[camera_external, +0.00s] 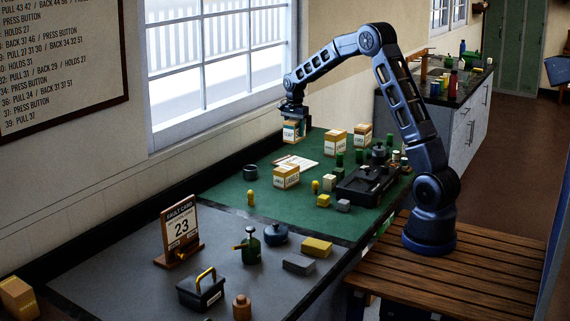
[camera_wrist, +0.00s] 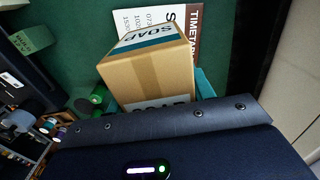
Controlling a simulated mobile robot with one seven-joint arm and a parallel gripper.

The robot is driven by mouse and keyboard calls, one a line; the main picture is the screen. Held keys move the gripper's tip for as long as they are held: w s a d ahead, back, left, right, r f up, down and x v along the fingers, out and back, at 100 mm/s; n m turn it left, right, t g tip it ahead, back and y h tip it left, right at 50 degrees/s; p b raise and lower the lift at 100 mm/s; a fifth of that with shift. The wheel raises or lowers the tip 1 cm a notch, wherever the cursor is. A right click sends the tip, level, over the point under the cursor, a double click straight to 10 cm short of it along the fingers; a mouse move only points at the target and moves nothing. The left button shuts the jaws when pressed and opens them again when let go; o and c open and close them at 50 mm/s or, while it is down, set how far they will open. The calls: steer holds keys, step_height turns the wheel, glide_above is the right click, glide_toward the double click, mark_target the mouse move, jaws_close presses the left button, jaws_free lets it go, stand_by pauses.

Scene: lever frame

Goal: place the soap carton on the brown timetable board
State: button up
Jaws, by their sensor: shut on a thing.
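The soap carton (camera_external: 291,131) is a tan box with a white and teal label. My gripper (camera_external: 293,118) is shut on it from above and holds it above the green mat. In the wrist view, the carton (camera_wrist: 150,72) fills the middle, and its "SOAP" label faces up. A teal finger (camera_wrist: 205,86) shows at its right side. The timetable board (camera_external: 294,162) lies flat on the green mat, below the carton in the external view. In the wrist view, its white sheet and brown edge (camera_wrist: 188,15) show beyond the carton, which hides part of it.
A labels carton (camera_external: 286,177) stands in front of the board, and two more cartons (camera_external: 335,141) (camera_external: 360,135) stand to its right. A black lever frame (camera_external: 366,184) and small green blocks stand further right. The window wall is close behind. The mat left of the board is mostly clear.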

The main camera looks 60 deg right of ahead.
step_height(320, 180, down, 10)
steer(key=shift+f, duration=0.1)
stand_by(0.4)
steer(key=o, duration=1.2)
steer(key=shift+f, duration=0.1)
